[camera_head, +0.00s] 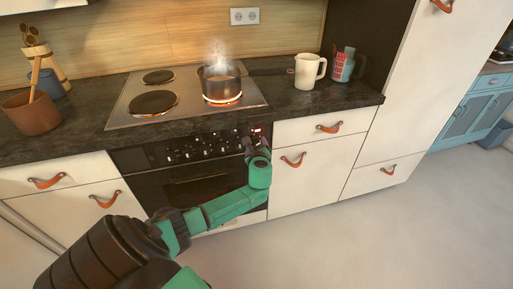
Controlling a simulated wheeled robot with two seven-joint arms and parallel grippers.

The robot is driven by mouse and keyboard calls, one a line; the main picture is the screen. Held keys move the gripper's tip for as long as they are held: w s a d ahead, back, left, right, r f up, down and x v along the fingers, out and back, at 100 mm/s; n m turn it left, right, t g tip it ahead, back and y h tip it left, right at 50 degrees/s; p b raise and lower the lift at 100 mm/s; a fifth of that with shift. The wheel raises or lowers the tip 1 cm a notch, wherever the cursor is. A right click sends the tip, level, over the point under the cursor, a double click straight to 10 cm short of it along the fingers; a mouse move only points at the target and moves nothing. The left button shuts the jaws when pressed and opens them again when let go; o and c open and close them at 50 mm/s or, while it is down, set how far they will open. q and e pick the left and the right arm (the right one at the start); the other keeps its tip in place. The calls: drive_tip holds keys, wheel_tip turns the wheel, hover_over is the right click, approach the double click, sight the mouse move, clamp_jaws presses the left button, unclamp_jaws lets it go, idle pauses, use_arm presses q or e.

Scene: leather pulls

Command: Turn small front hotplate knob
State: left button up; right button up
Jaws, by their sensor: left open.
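The black oven control panel (183,149) runs along the counter front, with a row of several small light-marked knobs (195,149). My left gripper (254,138) is at the panel's right end, next to a small red light (257,130). It covers that end, so I cannot tell whether it touches a knob. Its fingers are small and dark here, and it is open. On the cooktop (125,118) above, the front right hotplate (222,104) glows orange under a steaming pot (214,80). My right gripper is not in view.
A brown pot (32,112) stands far left. Drawers with leather pulls (330,127) flank the oven.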

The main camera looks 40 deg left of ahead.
use_arm(q)
drive_tip(key=shift+w+a+f, duration=0.2)
drive_tip(key=shift+w+a, duration=0.15)
drive_tip(key=shift+d+r, duration=0.1)
drive_tip(key=shift+c, duration=0.3)
clamp_jaws()
drive_tip(key=shift+s, duration=0.1)
